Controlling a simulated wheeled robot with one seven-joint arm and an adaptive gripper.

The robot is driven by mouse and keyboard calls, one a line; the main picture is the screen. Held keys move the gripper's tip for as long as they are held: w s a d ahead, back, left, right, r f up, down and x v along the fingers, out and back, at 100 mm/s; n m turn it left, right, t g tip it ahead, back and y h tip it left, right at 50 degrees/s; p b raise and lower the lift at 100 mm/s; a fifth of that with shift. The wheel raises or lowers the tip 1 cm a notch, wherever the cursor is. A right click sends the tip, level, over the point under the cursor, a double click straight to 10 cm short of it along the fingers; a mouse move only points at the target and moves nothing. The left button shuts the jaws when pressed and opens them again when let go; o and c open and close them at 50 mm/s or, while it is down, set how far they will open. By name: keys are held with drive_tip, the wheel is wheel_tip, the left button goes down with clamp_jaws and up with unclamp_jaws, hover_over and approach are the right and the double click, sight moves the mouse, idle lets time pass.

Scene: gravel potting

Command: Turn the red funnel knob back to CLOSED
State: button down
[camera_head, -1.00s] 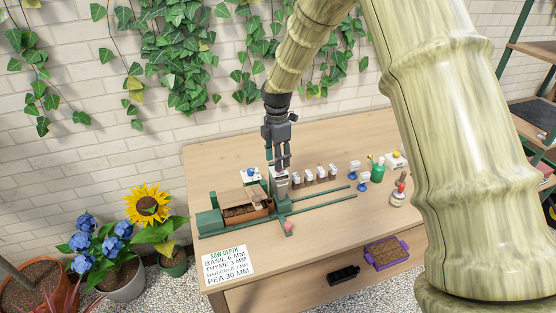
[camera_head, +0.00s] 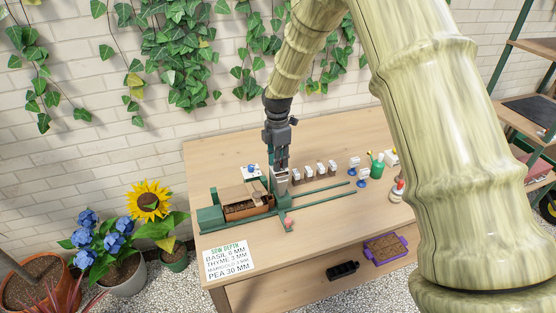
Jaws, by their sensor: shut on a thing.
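My gripper (camera_head: 281,164) points down over the green potting rig (camera_head: 210,216) on the wooden bench. Its fingers are close together at the top of the pale grey funnel (camera_head: 281,186). They are shut on a small part there, which I take to be the red funnel knob; the fingers hide it, and its setting cannot be read. A small pinkish-red piece (camera_head: 289,222) shows apart from the gripper, at the near end of a green bar. A brown soil-filled tray (camera_head: 247,209) sits in the rig, left of the funnel.
Several white-topped jars (camera_head: 308,171) stand behind the rails (camera_head: 325,197). A green bottle (camera_head: 376,166) and blue-based items (camera_head: 362,177) stand further right. A sowing-depth card (camera_head: 229,260) lies at the front left. The bench's front right is clear.

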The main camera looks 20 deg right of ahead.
drive_tip(key=shift+m, duration=0.3)
drive_tip(key=m, duration=0.8)
drive_tip(key=shift+w+m, duration=0.1)
drive_tip(key=shift+m, duration=0.3)
drive_tip(key=m, duration=0.4)
drive_tip(key=shift+d+m+b, duration=0.1)
drive_tip(key=shift+m+b, duration=0.2)
drive_tip(key=shift+r+m, duration=0.1)
drive_tip(key=shift+m, duration=1.8)
drive_tip(key=c, duration=1.3)
unclamp_jaws()
drive_tip(key=r, duration=1.2)
drive_tip(key=shift+d, duration=0.25)
